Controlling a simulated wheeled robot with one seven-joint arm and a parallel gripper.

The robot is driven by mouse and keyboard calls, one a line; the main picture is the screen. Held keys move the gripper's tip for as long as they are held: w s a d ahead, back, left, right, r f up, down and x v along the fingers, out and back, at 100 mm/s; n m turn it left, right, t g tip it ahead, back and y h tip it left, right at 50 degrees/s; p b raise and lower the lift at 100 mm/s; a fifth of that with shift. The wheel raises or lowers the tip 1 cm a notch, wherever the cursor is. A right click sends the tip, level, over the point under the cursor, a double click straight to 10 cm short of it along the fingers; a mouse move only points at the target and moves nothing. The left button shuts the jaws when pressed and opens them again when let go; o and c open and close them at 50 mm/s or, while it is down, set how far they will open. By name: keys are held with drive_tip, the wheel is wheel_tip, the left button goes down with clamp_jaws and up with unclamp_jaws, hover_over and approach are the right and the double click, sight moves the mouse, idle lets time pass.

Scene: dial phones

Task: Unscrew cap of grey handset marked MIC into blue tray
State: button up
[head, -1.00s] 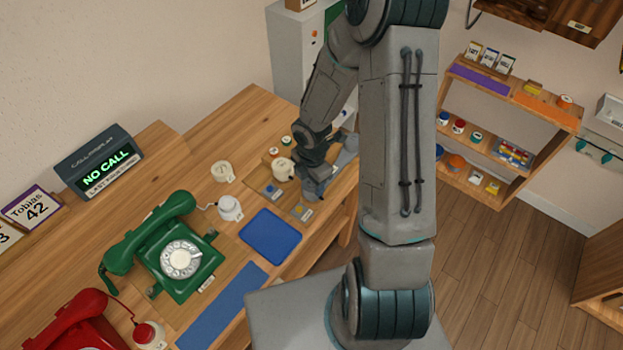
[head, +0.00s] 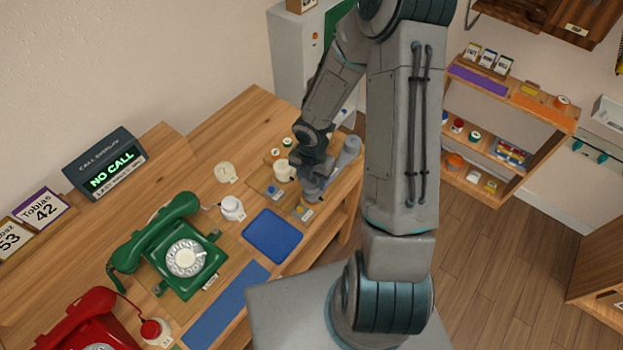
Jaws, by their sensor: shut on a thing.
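The grey handset (head: 347,151) lies at the right end of the wooden bench in the head view, partly hidden behind my wrist and gripper. My gripper (head: 311,182) points down at the handset's near end and is shut there, on what seems to be its end cap. The fingers cover most of that cap, and the MIC mark cannot be read. A flat blue tray (head: 272,237) lies on the bench to the left and nearer, and looks empty.
A green dial phone (head: 180,255) and a red one (head: 85,325) stand further left. A longer blue mat (head: 226,304) lies along the front edge. Shelves (head: 500,130) stand at right.

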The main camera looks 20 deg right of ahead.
sight(312, 181)
drive_tip(key=shift+r, duration=2.2)
